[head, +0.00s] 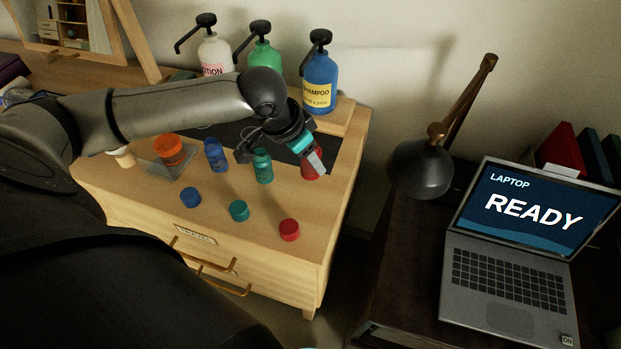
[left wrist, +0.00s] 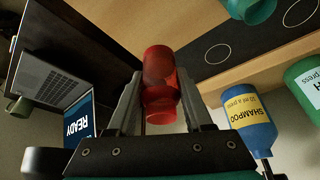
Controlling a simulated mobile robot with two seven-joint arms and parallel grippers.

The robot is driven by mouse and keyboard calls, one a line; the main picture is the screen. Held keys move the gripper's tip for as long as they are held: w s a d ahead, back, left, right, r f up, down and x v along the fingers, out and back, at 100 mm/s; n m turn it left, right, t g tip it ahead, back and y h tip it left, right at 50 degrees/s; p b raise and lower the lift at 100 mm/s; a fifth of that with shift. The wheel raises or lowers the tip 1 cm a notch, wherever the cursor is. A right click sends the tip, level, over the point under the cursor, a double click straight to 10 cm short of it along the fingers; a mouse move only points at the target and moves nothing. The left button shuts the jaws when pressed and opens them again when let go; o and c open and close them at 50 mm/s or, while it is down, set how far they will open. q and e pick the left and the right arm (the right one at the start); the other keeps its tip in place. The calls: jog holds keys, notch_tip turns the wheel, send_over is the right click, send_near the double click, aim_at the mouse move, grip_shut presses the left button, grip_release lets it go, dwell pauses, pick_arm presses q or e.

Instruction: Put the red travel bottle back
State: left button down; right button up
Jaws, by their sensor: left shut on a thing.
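The red travel bottle (left wrist: 159,75) is between the two fingers of my left gripper (left wrist: 155,105) in the left wrist view. In the head view my left gripper (head: 314,160) is at the right end of the dresser top, shut on the red bottle (head: 309,172), which is mostly hidden behind the fingers. I cannot tell whether the bottle touches the surface. A red cap (head: 289,230) lies on the dresser near its front edge. My right gripper is not in view.
A blue bottle (head: 215,155) and a teal bottle (head: 263,166) stand left of the gripper. Blue (head: 190,197) and teal (head: 239,211) caps lie in front. The blue shampoo pump bottle (head: 320,82) stands close behind. A lamp (head: 421,168) and laptop (head: 516,270) are right.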

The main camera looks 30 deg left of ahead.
aim_at(310, 170)
pick_arm(q)
notch_tip(310, 170, down, 4)
jog(key=shift+r+b, duration=0.1)
jog(key=shift+b, duration=0.2)
notch_tip(310, 170, down, 4)
jog(key=shift+r+b, duration=0.15)
jog(key=shift+b, duration=0.3)
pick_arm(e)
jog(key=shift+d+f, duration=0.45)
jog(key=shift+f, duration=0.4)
pick_arm(q)
jog(key=shift+c, duration=1.5)
grip_release()
jog(key=p+v, duration=0.3)
jog(key=v, duration=0.9)
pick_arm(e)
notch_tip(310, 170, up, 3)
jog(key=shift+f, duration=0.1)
